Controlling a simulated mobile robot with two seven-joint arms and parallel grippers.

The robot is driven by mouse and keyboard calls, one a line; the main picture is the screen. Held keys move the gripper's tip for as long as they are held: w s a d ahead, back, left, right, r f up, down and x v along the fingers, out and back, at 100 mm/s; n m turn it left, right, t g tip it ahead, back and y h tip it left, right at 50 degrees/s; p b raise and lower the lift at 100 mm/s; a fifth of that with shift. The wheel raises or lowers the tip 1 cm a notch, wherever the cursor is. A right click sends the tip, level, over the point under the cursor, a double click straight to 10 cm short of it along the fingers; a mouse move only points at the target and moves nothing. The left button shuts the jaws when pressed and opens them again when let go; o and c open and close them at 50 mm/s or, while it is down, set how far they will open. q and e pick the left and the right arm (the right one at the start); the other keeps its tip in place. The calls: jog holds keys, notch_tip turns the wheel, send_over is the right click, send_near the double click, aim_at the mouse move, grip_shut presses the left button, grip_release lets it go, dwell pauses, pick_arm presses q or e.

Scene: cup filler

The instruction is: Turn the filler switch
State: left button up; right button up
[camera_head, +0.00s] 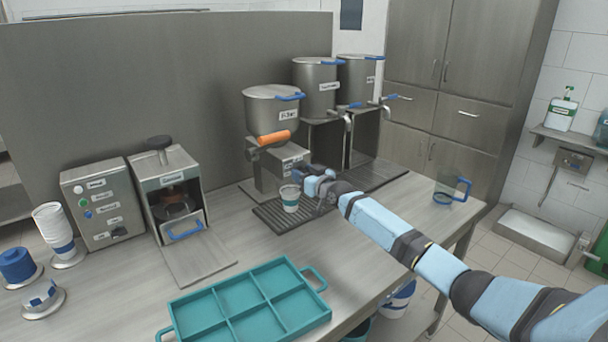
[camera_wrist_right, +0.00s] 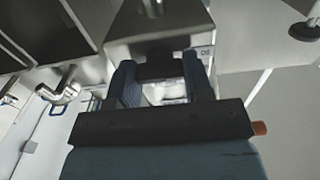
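The filler (camera_head: 283,155) is a grey metal unit under the nearest steel pot. An orange lever (camera_head: 274,137), which looks like its switch, sticks out at its upper left front. A white cup with a green band (camera_head: 289,198) stands on the grate below. My right gripper (camera_head: 303,174) is beside the filler's lower front, above and close to the cup, below and right of the lever. In the right wrist view its blue fingers (camera_wrist_right: 161,84) are apart, with grey metal visible between them. A small orange end shows there at the right; I cannot tell what it is. My left gripper is out of view.
A teal compartment tray (camera_head: 250,306) lies at the counter's front. Two more pots with taps (camera_head: 318,87) stand behind the filler. A clear jug with a blue handle (camera_head: 446,187) is at the right. A control box (camera_head: 101,205) and stacked cups (camera_head: 53,226) are left.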

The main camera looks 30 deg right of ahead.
jog(key=c, duration=0.3)
jog(key=m, duration=1.7)
jog(key=shift+f+m, duration=0.1)
jog(key=shift+m, duration=0.3)
dwell(0.4)
